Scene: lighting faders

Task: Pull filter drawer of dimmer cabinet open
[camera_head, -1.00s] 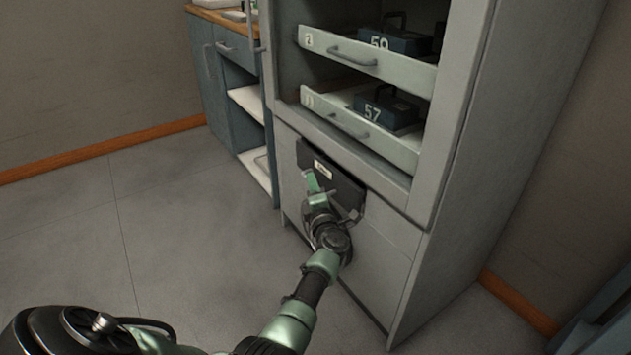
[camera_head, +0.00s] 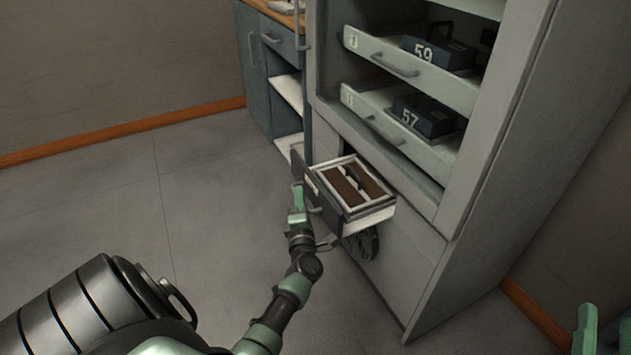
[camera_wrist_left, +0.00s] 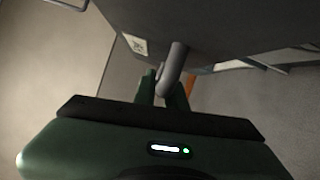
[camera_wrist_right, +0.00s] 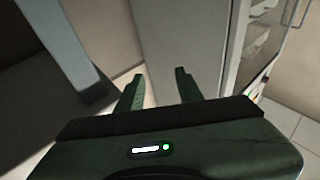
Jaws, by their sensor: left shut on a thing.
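The dimmer cabinet (camera_head: 418,262) is a tall grey unit. Its filter drawer (camera_head: 352,224) is pulled out from the lower front and shows a pale inside with brown filter panels (camera_head: 345,187). The drawer's dark front faces my left arm. My left gripper (camera_head: 302,212) is at the drawer front, shut on the drawer handle. In the left wrist view the grey handle (camera_wrist_left: 174,68) runs between the two green fingers. My right gripper (camera_wrist_right: 158,82) is open and empty, with its fingers apart, beside a grey cabinet side panel in the right wrist view.
Two upper trays (camera_head: 404,68) stand out of the cabinet and hold dark boxes marked 59 (camera_head: 440,55) and 57 (camera_head: 428,117). A blue-grey side counter (camera_head: 262,75) stands to the left. The floor (camera_head: 150,190) left of the drawer is clear.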

